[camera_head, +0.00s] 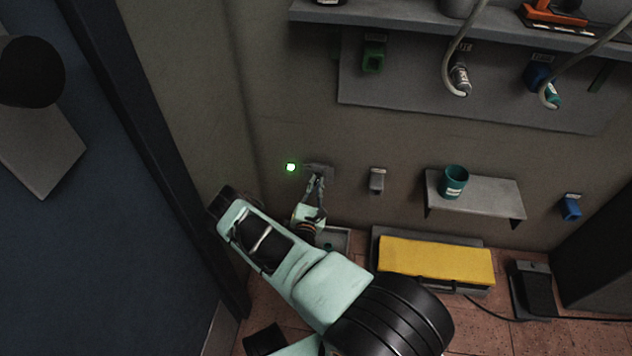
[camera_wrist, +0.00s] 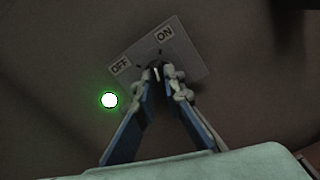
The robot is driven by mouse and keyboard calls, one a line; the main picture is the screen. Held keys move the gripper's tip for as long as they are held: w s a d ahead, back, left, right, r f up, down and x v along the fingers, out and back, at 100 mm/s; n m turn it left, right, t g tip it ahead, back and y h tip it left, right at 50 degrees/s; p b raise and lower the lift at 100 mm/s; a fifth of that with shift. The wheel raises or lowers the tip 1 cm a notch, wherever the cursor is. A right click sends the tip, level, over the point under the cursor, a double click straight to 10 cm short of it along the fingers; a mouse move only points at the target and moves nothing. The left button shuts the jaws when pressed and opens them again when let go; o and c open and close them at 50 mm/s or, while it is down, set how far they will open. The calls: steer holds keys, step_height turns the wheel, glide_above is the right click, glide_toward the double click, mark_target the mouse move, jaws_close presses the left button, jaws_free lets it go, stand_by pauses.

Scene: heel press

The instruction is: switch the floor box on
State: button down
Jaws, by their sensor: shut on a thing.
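A wall plate (camera_wrist: 190,58) marked OFF and ON shows in the wrist view, and small on the back wall in the head view (camera_head: 326,171). A dark knob (camera_wrist: 156,71) with a pale line sits at its lower edge. My gripper (camera_wrist: 160,78) is shut on this knob, its fingertips hiding most of it; I cannot tell exactly which label the line points at. A round lamp (camera_wrist: 109,100) left of the plate glows green, also in the head view (camera_head: 291,167). On the floor stand a yellow-topped box (camera_head: 436,260) and a dark pedal-like box (camera_head: 535,290); neither is labelled.
A small wall shelf (camera_head: 480,194) holds a teal cup (camera_head: 454,182). A grey holder (camera_head: 377,181) and a blue one (camera_head: 571,207) hang on the wall. A long shelf (camera_head: 400,16) runs above. A cable (camera_head: 490,312) crosses the floor. A dark blue panel (camera_head: 110,230) stands left.

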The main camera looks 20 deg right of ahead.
steer(key=shift+m+p, duration=0.55)
steer(key=shift+m, duration=0.95)
steer(key=c, duration=2)
jaws_free()
